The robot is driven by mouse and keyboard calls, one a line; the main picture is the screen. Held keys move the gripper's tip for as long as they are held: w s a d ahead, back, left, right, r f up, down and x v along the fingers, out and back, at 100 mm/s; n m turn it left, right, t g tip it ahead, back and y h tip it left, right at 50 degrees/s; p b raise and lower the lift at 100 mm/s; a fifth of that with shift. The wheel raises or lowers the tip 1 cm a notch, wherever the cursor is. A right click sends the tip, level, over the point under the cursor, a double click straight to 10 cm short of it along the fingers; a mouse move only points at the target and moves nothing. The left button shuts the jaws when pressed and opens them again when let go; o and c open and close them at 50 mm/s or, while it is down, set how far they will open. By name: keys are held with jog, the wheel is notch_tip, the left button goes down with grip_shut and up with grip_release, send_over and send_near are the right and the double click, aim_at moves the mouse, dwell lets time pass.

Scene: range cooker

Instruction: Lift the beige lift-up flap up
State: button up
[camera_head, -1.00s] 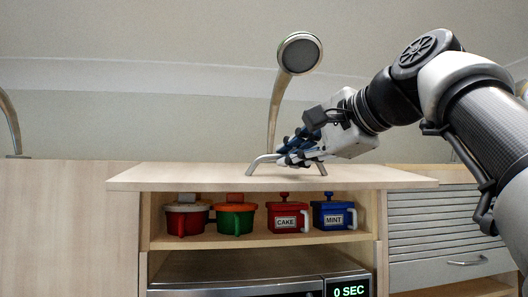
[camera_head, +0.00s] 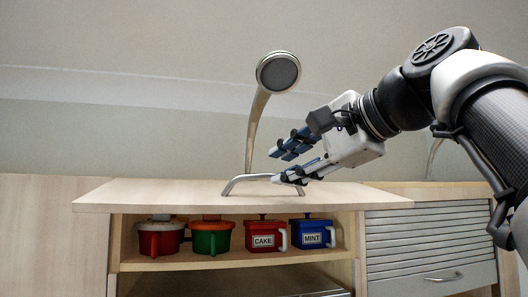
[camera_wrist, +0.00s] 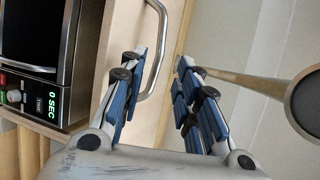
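The beige lift-up flap (camera_head: 330,195) stands raised, looking roughly level, above an open shelf compartment. Its metal bar handle (camera_head: 232,186) rises from the upper face; it also shows in the wrist view (camera_wrist: 162,45). My gripper (camera_head: 275,165) is at the right part of the handle, coming from the right. Its blue-padded fingers are spread apart. In the wrist view part of the handle lies near the left finger, in the gap between the fingers. Whether a finger touches it I cannot tell.
A curved lamp (camera_head: 278,72) rises behind the flap. A slatted shutter (camera_head: 425,245) is at right. An oven display (camera_wrist: 40,108) shows in the wrist view.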

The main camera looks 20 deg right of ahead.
jog(key=v, duration=0.7)
dwell(0.4)
